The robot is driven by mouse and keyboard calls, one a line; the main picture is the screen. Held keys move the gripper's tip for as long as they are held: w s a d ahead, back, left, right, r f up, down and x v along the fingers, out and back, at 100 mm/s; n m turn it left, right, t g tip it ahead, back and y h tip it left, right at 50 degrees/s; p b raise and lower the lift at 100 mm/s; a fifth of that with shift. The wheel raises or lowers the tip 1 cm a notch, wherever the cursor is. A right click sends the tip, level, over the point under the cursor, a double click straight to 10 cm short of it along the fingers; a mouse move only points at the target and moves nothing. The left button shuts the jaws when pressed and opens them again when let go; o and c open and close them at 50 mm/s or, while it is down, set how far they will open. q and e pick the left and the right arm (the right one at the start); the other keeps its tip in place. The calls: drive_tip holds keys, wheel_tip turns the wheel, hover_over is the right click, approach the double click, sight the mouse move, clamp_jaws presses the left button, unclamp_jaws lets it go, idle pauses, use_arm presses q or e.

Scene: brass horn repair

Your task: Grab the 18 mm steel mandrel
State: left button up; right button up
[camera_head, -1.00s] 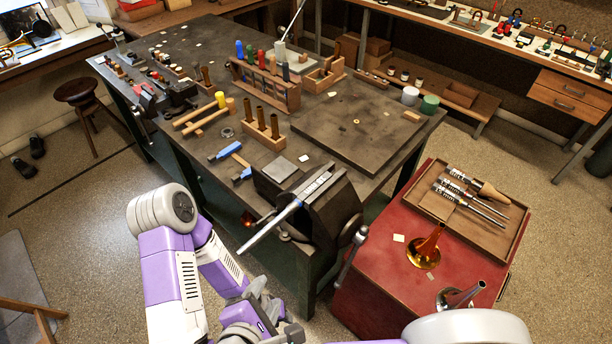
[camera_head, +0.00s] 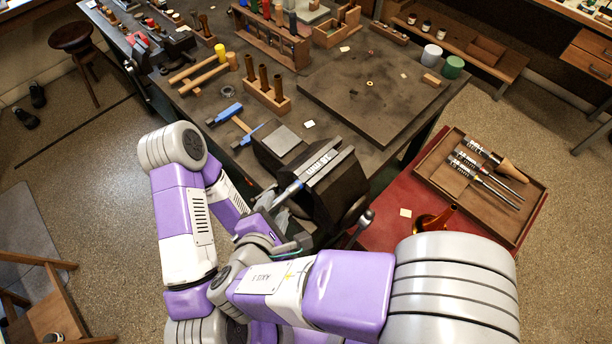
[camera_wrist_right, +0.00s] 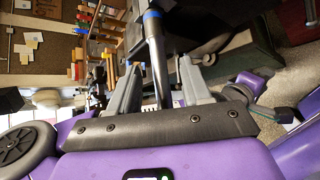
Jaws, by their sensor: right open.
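A steel mandrel with a blue band (camera_head: 289,193) is clamped in the bench vise (camera_head: 325,195) and slants down toward me. I cannot read any size on it. In the right wrist view the mandrel (camera_wrist_right: 157,62) runs between the two grey fingers of my right gripper (camera_wrist_right: 160,80), with gaps on both sides. My right gripper (camera_head: 281,217) is open around the mandrel in the head view, and its hand hides the mandrel's lower end. The left arm shows at the left, but its gripper is hidden behind my arms.
A stool (camera_head: 77,35) stands left.

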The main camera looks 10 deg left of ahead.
clamp_jaws()
drive_tip(key=shift+r, duration=0.1)
idle(0.5)
